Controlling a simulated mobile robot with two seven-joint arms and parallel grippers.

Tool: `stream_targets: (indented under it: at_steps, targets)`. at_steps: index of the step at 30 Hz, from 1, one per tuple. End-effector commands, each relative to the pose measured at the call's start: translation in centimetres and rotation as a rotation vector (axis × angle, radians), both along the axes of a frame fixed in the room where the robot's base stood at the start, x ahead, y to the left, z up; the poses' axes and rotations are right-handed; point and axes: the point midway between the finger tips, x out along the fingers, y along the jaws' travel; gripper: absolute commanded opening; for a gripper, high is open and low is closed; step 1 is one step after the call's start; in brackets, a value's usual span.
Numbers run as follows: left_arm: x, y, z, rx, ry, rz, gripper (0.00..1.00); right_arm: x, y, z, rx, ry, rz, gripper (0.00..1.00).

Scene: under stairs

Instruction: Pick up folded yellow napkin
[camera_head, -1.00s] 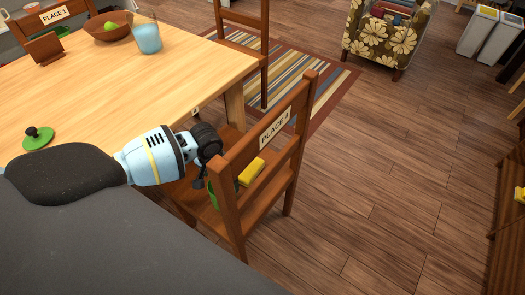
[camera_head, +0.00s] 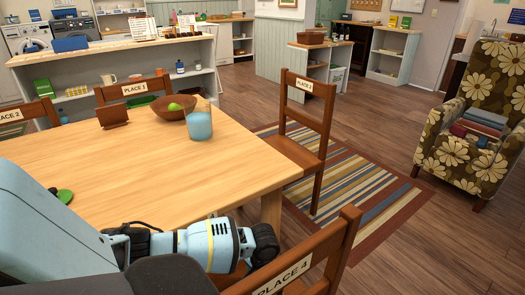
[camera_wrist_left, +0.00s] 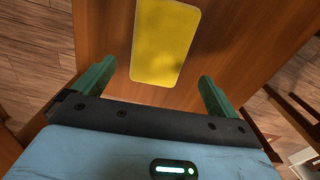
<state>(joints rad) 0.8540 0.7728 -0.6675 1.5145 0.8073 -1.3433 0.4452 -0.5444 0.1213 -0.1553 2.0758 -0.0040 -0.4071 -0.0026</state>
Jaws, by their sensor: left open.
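The folded yellow napkin (camera_wrist_left: 165,42) lies flat on a wooden surface in the left wrist view. It is ahead of my left gripper (camera_wrist_left: 155,88), roughly between the lines of its two green fingers. The fingers are apart and nothing is held between them. In the head view my left wrist (camera_head: 235,243) is by the chair marked PLACE 4 (camera_head: 343,248), at the table's near right corner. The napkin and the fingertips are hidden in that view. My right gripper is not in view.
The PLACE 4 chair's back rises close beside my left wrist. A striped rug (camera_head: 375,205) and open floor are to the right.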

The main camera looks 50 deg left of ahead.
Motion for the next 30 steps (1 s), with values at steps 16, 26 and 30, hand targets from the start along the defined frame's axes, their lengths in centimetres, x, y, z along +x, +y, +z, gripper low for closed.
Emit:
stream_targets:
  at_steps: [16,26,30]
  targets:
    - [-0.6,-0.2,-5.0,0.001,0.003,-0.001,0.97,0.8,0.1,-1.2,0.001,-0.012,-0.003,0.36]
    - [-0.4,-0.1,-6.7,0.001,-0.002,-0.001,0.97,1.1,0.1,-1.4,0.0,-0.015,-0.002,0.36]
    - [-0.5,-0.1,-6.6,0.001,-0.001,-0.001,0.93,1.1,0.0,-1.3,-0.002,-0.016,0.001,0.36]
